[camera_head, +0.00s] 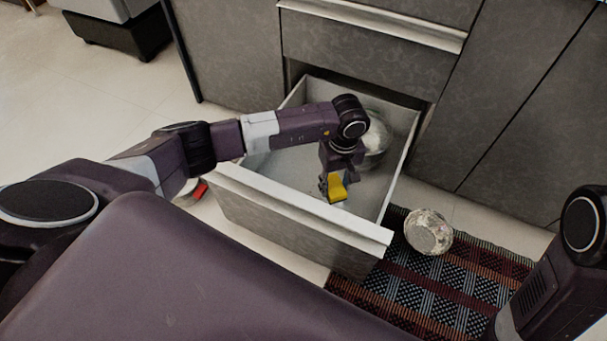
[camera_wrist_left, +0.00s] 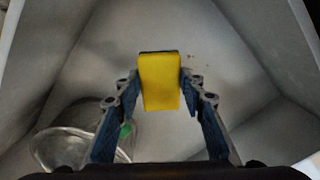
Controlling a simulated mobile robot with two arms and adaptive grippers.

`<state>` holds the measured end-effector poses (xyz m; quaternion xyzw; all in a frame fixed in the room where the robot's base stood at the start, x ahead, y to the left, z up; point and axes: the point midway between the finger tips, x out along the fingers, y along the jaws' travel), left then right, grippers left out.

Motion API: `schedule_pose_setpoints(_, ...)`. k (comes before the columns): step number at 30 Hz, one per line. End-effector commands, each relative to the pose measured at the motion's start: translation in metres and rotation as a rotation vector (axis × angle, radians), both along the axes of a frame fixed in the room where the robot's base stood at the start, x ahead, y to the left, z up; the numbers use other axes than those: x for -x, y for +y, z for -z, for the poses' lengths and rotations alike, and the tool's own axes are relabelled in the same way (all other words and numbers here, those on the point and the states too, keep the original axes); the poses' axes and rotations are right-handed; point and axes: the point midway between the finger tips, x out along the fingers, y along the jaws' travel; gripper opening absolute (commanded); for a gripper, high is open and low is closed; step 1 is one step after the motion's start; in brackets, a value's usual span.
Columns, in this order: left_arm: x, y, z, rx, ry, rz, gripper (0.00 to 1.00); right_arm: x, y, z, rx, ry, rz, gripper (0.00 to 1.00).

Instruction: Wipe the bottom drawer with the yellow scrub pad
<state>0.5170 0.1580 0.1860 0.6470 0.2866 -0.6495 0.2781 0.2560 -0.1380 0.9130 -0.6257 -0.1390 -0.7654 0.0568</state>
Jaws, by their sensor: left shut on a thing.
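The bottom drawer (camera_head: 285,218) is pulled open below the counter. My left gripper (camera_head: 335,186) is inside the drawer and shut on the yellow scrub pad (camera_head: 338,194). In the left wrist view the pad (camera_wrist_left: 160,84) is pinched between the two fingertips (camera_wrist_left: 160,92), over the pale drawer floor (camera_wrist_left: 222,75). A few small dark specks show on the floor just beyond the pad. I cannot tell whether the pad touches the floor. My right arm shows at the lower right, but its gripper is out of view.
A shiny metal or glass bowl (camera_head: 377,138) is at the back right of the drawer; it also shows in the left wrist view (camera_wrist_left: 62,150), near a small green thing (camera_wrist_left: 126,131). A patterned bowl (camera_head: 428,232) is on the woven rug (camera_head: 440,290). A red object (camera_head: 200,190) is left of the drawer.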

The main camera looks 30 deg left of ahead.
Motion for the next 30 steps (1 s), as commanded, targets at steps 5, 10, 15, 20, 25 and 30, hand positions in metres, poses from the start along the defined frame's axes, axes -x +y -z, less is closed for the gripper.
schedule_pose_setpoints(5,-0.001,0.002,-0.02,-0.001,-0.001,-0.006,0.17,-0.011,-0.001,0.001,-0.002,0.041,-0.002,0.4)
schedule_pose_setpoints(10,-0.002,0.003,-0.026,-0.001,0.001,-0.011,0.17,-0.016,-0.001,0.005,-0.004,0.06,-0.003,0.4)
schedule_pose_setpoints(15,-0.002,0.003,-0.025,-0.001,0.001,-0.011,0.17,-0.016,-0.002,0.007,-0.005,0.06,-0.003,0.4)
schedule_pose_setpoints(20,-0.003,0.003,-0.028,-0.001,-0.001,-0.008,0.17,-0.016,-0.001,0.006,-0.004,0.06,-0.004,0.4)
schedule_pose_setpoints(25,-0.012,0.002,-0.073,-0.001,-0.01,0.064,0.17,-0.025,-0.002,0.006,-0.006,0.098,-0.005,0.4)
schedule_pose_setpoints(30,-0.018,0.004,-0.176,-0.005,-0.015,0.257,0.17,-0.039,-0.005,0.014,-0.012,0.185,-0.01,0.4)
